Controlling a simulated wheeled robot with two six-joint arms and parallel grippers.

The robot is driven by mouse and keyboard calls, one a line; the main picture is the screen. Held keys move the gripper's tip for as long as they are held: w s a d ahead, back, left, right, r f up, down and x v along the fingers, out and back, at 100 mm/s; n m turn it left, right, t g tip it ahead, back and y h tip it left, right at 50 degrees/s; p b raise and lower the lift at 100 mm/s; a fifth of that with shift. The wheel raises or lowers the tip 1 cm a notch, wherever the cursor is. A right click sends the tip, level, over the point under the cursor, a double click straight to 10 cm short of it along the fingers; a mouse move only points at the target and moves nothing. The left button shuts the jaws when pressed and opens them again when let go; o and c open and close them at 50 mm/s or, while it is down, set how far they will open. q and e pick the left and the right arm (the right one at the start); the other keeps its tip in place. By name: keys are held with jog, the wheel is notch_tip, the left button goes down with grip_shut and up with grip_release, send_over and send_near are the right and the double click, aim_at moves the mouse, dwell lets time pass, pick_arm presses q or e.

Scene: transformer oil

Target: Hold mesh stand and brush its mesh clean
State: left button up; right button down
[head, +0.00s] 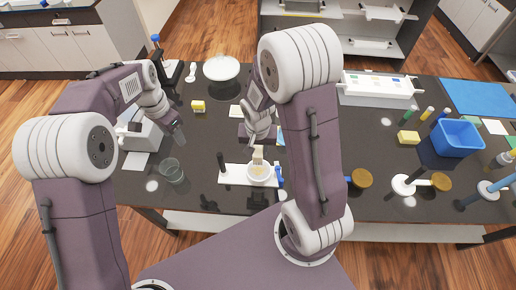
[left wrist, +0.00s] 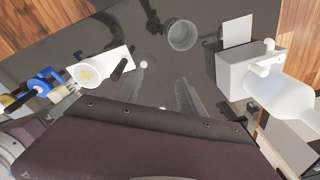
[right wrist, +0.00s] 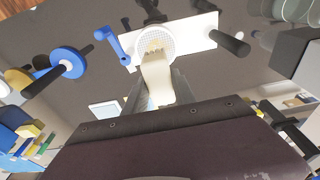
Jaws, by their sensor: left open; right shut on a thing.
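The mesh stand is a white plate (head: 234,174) with a round white mesh cup (head: 262,177), a black upright handle (head: 221,162) at its left and a blue part (head: 280,176) at its right. It stands near the table's front edge. My right gripper (right wrist: 158,92) is shut on a cream brush (right wrist: 158,80), whose bristles (right wrist: 154,47) are over the mesh (right wrist: 140,48); contact is unclear. My left gripper (head: 178,138) is open and empty, up and left of the stand. The stand also shows in the left wrist view (left wrist: 115,58).
A glass beaker (head: 172,171) stands left of the stand, below my left gripper. A white machine (head: 140,133) is further left. Yellow blocks, a blue bin (head: 457,137) and brown-topped pieces lie to the right. The dark table has bare room around the stand.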

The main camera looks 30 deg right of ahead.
pick_arm(q)
jog(key=m, duration=0.2)
send_over(221, 165)
jog(key=w+a, duration=0.3)
jog(key=w, duration=0.2)
notch_tip(221, 165, down, 5)
jog(key=shift+m+g+y, duration=0.3)
jog(key=shift+m+g, duration=0.2)
jog(key=s+d+f, duration=0.1)
jog(key=s, duration=0.1)
jog(key=s+d+f, duration=0.2)
jog(key=shift+d+f, duration=0.1)
jog(key=shift+f, duration=0.05)
notch_tip(221, 165, down, 12)
jog(key=shift+c, duration=0.3)
grip_shut()
